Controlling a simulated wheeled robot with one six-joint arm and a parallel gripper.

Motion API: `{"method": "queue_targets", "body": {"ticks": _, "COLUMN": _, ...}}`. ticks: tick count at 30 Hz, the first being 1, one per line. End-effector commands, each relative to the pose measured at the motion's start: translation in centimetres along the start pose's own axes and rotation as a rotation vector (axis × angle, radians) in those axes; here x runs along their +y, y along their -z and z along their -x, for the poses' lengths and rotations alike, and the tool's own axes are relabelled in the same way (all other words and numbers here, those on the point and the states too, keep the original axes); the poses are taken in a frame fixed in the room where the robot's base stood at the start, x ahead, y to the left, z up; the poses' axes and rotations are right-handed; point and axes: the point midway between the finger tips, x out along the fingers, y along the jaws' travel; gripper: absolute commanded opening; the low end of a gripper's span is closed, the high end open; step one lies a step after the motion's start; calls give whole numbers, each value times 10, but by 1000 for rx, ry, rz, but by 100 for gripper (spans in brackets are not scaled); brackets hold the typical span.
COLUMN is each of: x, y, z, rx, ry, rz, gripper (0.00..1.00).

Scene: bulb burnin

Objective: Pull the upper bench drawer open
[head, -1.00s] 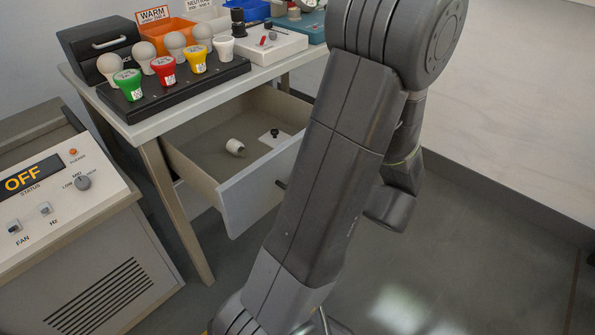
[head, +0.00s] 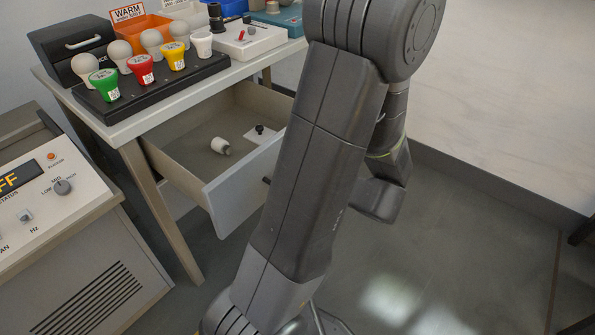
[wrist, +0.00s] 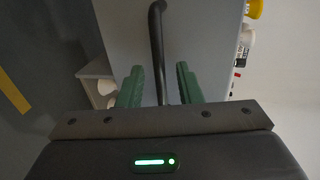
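The upper bench drawer, with its pale grey front (head: 240,192), stands pulled out from under the bench top in the head view. A small white fitting (head: 220,146) and a black knob on a white plate (head: 260,131) lie inside. The dark handle (head: 267,181) shows just left of my arm, which hides the rest of it. In the wrist view the handle bar (wrist: 156,45) runs between the two green fingers of my gripper (wrist: 160,82). The fingers are apart, with gaps visible on both sides of the bar. In the head view my gripper is hidden behind my arm.
The bench top (head: 190,98) holds a black rack (head: 150,90) with several bulbs and coloured cups, an orange bin (head: 140,28) and a white box (head: 250,38). A control cabinet (head: 70,270) stands at the left. Floor at the right is clear.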

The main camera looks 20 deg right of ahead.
Motion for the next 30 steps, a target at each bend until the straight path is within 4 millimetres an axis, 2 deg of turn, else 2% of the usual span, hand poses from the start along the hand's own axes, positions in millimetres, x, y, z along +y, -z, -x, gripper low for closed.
{"method": "queue_targets", "body": {"ticks": 5, "x": -1, "y": 1, "z": 19, "rx": 5, "ry": 0, "rz": 0, "gripper": 32}}
{"method": "queue_targets", "body": {"ticks": 21, "x": -1, "y": 1, "z": 114, "rx": 4, "ry": 0, "rz": -1, "gripper": 32}}
{"method": "queue_targets", "body": {"ticks": 25, "x": -1, "y": 0, "z": 128, "rx": 2, "ry": -1, "rz": 0, "gripper": 32}}
{"method": "queue_targets", "body": {"ticks": 30, "x": 0, "y": 0, "z": 136, "rx": -1, "ry": 0, "rz": 0, "gripper": 32}}
